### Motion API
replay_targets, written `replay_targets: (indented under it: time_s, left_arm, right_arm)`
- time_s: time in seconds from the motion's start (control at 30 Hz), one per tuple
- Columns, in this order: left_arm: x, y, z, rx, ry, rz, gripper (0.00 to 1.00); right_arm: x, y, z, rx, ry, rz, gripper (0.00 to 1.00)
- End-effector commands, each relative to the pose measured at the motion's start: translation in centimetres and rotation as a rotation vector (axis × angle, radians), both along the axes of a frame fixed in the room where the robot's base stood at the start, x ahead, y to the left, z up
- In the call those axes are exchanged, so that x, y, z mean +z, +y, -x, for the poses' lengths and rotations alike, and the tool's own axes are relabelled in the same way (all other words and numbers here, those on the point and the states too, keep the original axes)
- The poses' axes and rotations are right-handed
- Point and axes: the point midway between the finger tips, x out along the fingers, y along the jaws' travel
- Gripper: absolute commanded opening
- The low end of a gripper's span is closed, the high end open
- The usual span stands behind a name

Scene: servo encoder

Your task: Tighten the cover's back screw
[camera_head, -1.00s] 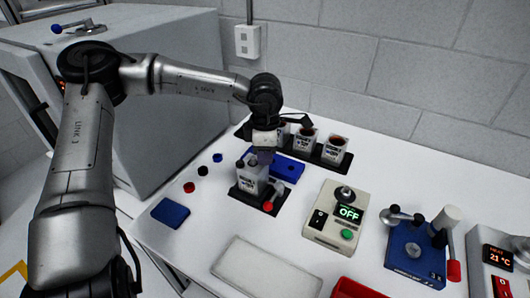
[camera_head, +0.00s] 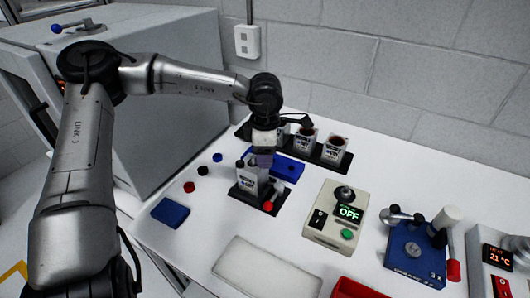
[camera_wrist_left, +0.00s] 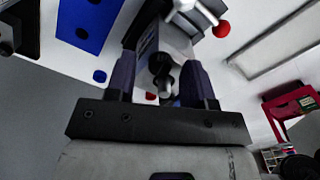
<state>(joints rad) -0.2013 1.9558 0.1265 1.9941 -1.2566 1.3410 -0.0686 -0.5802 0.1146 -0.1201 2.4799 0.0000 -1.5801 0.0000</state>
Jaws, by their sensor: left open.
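My left gripper (camera_head: 264,160) is over the white servo unit (camera_head: 247,182), which stands in a dark holder (camera_head: 240,195) with a red-knobbed lever at its right. In the left wrist view the two dark fingers (camera_wrist_left: 159,78) are open. The servo unit (camera_wrist_left: 150,42) lies beyond them, and a dark round piece with a grey metal end shows between the fingers. I cannot tell whether that piece is the cover's back screw, or whether the fingers touch it. The gripper hides part of the unit in the head view. My right gripper is not in view.
A blue tray (camera_head: 290,170) lies behind the servo unit, with a dark rack (camera_head: 318,152) of labelled cups beyond. Small caps and a blue pad (camera_head: 170,212) lie left. A control box reading OFF (camera_head: 336,217) and a blue lever device (camera_head: 414,255) stand right. A pale mat (camera_head: 267,270) lies in front.

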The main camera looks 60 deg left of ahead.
Motion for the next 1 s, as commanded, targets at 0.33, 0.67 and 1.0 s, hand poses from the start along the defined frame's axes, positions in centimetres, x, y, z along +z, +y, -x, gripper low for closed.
replay_targets:
  time_s: [0.33, 0.67, 1.0]
  left_arm:
    - [3.4, 0.0, 0.0, 0.001, -0.003, -0.002, 0.48]
    - [9.8, 0.0, 0.0, 0.001, -0.003, -0.002, 0.48]
    - [13.4, 0.0, 0.0, 0.001, -0.001, 0.000, 0.48]
  right_arm:
    - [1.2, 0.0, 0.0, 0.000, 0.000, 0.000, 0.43]
    - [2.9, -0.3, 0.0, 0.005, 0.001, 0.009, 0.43]
    - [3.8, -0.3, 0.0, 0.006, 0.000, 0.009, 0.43]
